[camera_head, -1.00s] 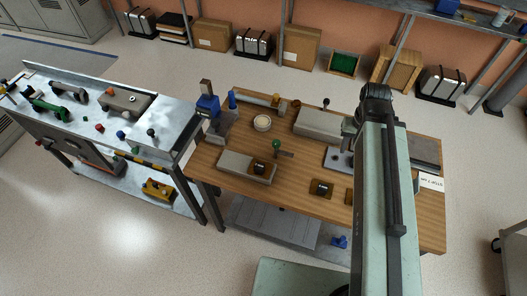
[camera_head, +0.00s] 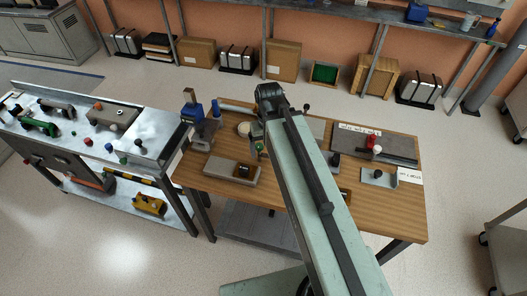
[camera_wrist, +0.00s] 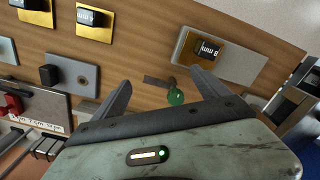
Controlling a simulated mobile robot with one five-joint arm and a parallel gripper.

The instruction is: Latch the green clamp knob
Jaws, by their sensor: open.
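The green clamp knob (camera_wrist: 175,97) is a small round green ball beside a short dark bar (camera_wrist: 155,82) on the wooden bench. In the wrist view it lies between my gripper's (camera_wrist: 160,78) two spread fingers, nearer the right one. The fingers are open and empty; whether they are level with the knob or above it I cannot tell. In the head view the green knob (camera_head: 259,147) shows just left of my arm, which hides part of the bench and most of the gripper.
A grey block with an "8 mm" piece (camera_wrist: 207,50) lies close to the right finger. A dark square knob on a grey plate (camera_wrist: 70,73) and a red knob (camera_wrist: 12,103) lie to the left. A blue-topped device (camera_head: 192,108) stands at the bench's left corner.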

